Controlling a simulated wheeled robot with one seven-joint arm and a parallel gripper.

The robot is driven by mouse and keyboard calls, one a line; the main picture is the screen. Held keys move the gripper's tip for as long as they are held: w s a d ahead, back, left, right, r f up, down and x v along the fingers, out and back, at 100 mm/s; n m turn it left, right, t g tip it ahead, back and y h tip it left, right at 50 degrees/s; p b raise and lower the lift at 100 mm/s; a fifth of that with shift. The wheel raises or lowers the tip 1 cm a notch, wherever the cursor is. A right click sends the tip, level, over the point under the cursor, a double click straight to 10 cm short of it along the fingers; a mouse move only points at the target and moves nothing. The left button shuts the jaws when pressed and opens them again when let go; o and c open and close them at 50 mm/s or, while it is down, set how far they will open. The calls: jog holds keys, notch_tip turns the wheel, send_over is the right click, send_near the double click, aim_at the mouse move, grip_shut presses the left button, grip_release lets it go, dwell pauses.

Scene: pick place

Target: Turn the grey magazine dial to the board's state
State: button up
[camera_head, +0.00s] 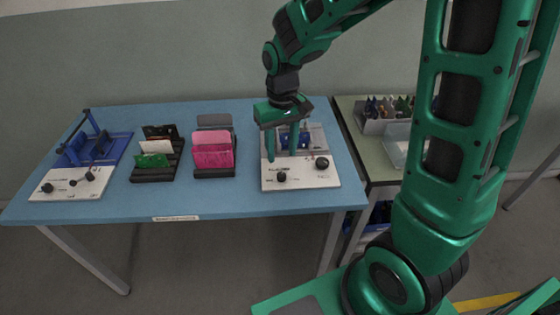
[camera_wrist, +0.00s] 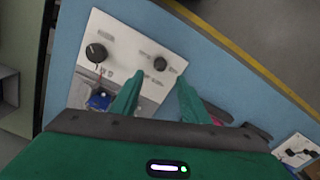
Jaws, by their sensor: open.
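A white panel unit (camera_head: 302,178) stands at the right of the blue table, with a dark knob (camera_head: 281,177) at front left and a larger dark knob (camera_head: 322,163) at right. In the wrist view the smaller knob (camera_wrist: 160,64) lies just beyond the fingertips, and the larger knob (camera_wrist: 96,52) is to the left. I cannot tell which knob is the grey magazine dial, nor read the labels or any board state. My gripper (camera_head: 282,157) points down over this unit, fingers apart and empty; the wrist view shows both fingers (camera_wrist: 160,78). It partly hides a blue part (camera_head: 295,139) on the unit.
A second white panel unit (camera_head: 62,184) with a blue frame stands at the far left. Two dark racks stand between, holding green and white cards (camera_head: 152,160) and pink cards (camera_head: 212,155). A green side table (camera_head: 352,115) with bins adjoins on the right.

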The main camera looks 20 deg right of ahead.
jog(key=shift+r, duration=1.15)
jog(key=s+d+r+m, duration=0.2)
jog(key=s+d, duration=0.6)
jog(key=s, duration=0.4)
jog(key=s+d+r+m, duration=0.3)
jog(key=s+d+m, duration=0.2)
jog(key=s+d, duration=0.4)
jog(key=s, duration=0.2)
jog(key=shift+s+d+r, duration=0.2)
jog(key=shift+s+d, duration=0.05)
jog(key=shift+s, duration=0.1)
